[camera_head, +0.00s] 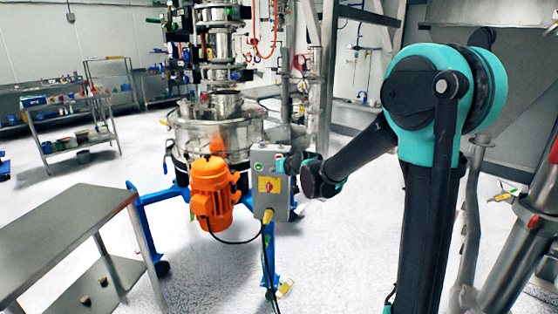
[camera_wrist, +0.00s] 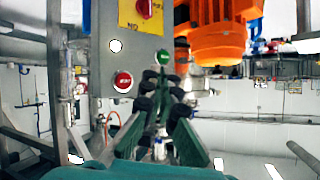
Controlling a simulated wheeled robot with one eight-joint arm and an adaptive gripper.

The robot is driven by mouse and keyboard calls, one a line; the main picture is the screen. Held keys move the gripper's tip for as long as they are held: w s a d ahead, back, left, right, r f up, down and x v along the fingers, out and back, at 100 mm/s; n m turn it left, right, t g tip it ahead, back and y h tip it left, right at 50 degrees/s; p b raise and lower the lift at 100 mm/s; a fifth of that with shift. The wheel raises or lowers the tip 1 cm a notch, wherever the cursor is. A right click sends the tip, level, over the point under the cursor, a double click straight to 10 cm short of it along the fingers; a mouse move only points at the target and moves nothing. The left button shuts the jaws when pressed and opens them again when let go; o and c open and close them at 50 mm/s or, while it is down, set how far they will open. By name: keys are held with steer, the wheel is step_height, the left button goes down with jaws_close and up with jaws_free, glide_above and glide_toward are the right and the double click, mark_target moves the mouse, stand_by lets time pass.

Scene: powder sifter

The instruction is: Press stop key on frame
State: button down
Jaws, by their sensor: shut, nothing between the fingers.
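The grey control box (camera_head: 271,194) stands on the blue frame beside the orange motor. It carries a yellow plate with a red rotary switch (camera_head: 269,185) and small round buttons near its top edge. In the wrist view the box (camera_wrist: 107,25) shows a red button (camera_wrist: 123,81), a green button (camera_wrist: 162,56) and a white button (camera_wrist: 115,45). The red button's lettering is too small to read surely. My gripper (camera_wrist: 161,76) is shut and empty, its fingertips right of the red button and just below the green one in that view. Contact cannot be told. In the head view my gripper (camera_head: 293,163) is at the box's upper right.
The orange motor (camera_head: 211,189) sits left of the box, under the steel sifter (camera_head: 218,128). A cable with a yellow plug hangs below the box. A steel table (camera_head: 65,225) stands at front left. A steel post (camera_head: 328,75) rises behind my arm. Floor is open between.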

steer(key=w, duration=0.6)
steer(key=shift+w+d, duration=0.35)
steer(key=shift+w, duration=0.05)
steer(key=shift+w, duration=0.1)
stand_by(1.1)
steer(key=shift+w, duration=0.3)
steer(key=shift+w+d, duration=0.1)
steer(key=shift+w, duration=0.35)
stand_by(0.6)
stand_by(0.4)
steer(key=shift+s, duration=0.85)
steer(key=shift+s, duration=0.1)
steer(key=s, duration=0.4)
steer(key=shift+s+a, duration=0.35)
steer(key=shift+s, duration=0.05)
